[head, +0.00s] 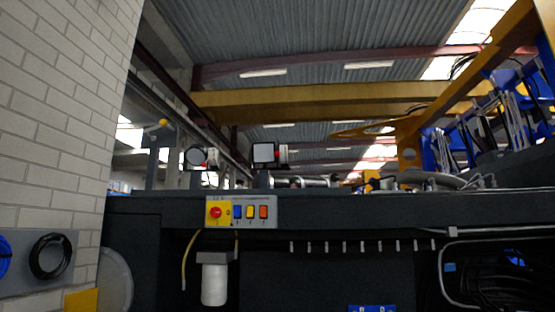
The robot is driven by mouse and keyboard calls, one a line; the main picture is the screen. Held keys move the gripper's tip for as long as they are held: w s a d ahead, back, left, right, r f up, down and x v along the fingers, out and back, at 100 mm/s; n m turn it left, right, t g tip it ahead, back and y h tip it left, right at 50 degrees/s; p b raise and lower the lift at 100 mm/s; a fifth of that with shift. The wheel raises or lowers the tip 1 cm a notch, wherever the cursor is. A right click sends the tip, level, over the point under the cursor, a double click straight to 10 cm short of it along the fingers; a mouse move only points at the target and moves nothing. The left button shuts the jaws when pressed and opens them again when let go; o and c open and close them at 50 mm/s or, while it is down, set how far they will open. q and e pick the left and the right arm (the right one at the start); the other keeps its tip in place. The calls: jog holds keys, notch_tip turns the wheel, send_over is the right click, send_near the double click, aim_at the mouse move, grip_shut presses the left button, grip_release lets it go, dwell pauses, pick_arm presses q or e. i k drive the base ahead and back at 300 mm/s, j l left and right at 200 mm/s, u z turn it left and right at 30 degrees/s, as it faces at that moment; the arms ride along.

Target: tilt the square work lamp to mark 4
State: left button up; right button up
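The square work lamp (264,153) stands on top of the dark chassis, near the middle of the head view. It has a black square frame, a pale face and a small red part at its right side. The marks by the square lamp are too small to read. Neither of my grippers shows in this view.
The dark chassis (330,214) spans the view. Its front carries a panel (240,212) with a red knob and coloured switches, and a white canister (214,284) below. A brick wall (60,110) closes the left. Hoses and blue parts (480,130) crowd the right.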

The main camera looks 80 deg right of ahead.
aim_at(262, 151)
jog(key=z, duration=2.65)
jog(key=i+u, duration=0.3)
jog(key=i, duration=0.15)
